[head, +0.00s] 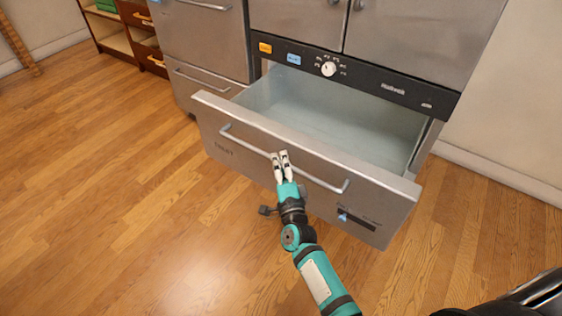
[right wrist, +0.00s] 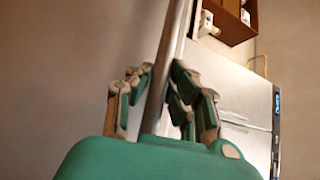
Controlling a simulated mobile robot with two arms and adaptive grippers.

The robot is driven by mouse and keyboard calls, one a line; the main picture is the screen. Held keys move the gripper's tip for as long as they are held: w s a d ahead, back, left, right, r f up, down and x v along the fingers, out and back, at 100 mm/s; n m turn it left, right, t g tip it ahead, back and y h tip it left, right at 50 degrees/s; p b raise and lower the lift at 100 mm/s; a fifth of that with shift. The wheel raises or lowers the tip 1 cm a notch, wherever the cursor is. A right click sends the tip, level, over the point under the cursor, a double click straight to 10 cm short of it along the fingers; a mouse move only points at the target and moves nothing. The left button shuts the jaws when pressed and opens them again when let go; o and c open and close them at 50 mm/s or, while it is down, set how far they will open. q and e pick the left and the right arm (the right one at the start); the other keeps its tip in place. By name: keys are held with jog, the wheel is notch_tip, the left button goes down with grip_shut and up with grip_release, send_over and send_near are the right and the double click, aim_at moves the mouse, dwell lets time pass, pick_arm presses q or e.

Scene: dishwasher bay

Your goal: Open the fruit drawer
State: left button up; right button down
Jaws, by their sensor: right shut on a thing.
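The fruit drawer (head: 300,140) is a steel drawer at the bottom of the appliance, pulled well out, with its pale inside in view. Its front carries a long bar handle (head: 325,184). My right gripper (head: 281,157) is at the middle of this handle and shut on it. In the right wrist view the handle bar (right wrist: 165,75) runs between the fingers (right wrist: 160,90). My left gripper does not show in either view.
A black control panel (head: 360,80) with a white knob is above the drawer, below closed steel doors (head: 425,45). Another closed drawer (head: 200,83) is at the left. Wooden shelves (head: 125,40) stand at the back left. The wood floor (head: 130,210) in front is clear.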

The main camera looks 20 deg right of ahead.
jog(key=c, duration=1.4)
grip_release()
jog(key=shift+d+f, duration=0.1)
jog(key=shift+f, duration=0.2)
jog(key=shift+c, duration=0.2)
jog(key=shift+o, duration=1)
jog(key=shift+r, duration=0.15)
jog(key=s+a+f, duration=0.1)
jog(key=s, duration=1.1)
jog(key=shift+a+f, duration=0.2)
jog(key=shift+f, duration=0.1)
